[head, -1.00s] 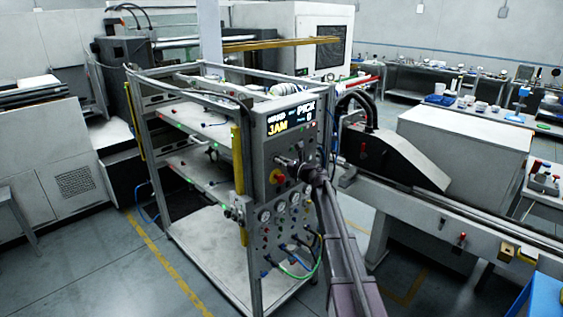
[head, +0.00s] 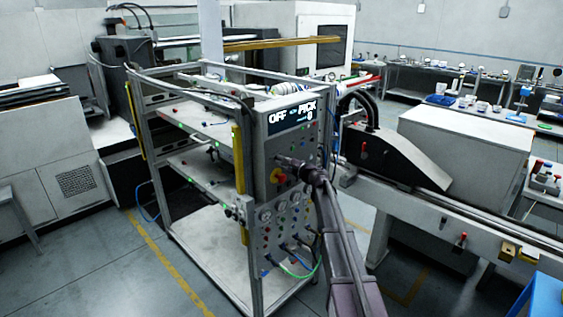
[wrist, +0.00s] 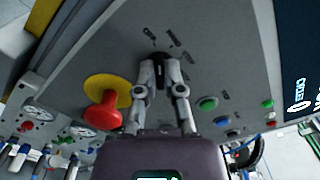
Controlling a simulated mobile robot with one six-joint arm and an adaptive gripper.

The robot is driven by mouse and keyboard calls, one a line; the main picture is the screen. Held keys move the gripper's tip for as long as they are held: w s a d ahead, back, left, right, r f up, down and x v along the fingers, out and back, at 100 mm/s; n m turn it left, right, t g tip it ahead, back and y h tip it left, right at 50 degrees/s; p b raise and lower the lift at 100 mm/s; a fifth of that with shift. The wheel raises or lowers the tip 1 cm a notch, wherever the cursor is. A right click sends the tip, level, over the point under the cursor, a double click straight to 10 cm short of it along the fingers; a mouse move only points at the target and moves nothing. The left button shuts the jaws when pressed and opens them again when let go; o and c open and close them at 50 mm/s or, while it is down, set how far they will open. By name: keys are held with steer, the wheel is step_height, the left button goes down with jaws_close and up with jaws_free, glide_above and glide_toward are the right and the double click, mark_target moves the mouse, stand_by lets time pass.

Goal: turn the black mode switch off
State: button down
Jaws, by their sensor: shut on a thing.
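My gripper (wrist: 159,72) is at the grey control panel (wrist: 215,50) in the wrist view, its two fingers close together at the panel face. It is shut on the black mode switch (wrist: 158,60), which the fingers mostly hide. Dark label marks show on the panel just beyond the fingertips. The switch cannot be made out there.
A red emergency button on a yellow disc (wrist: 104,113) sits close left of my fingers. Green (wrist: 207,103), blue and red buttons are to the right. Gauges (wrist: 38,113) and hoses are at the wrist view's left. A conveyor (head: 455,210) runs right of the frame.

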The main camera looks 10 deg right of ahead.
steer(key=shift+n, duration=1.1)
steer(key=c, duration=0.8)
jaws_free()
steer(key=shift+o, duration=0.2)
steer(key=v, duration=1.2)
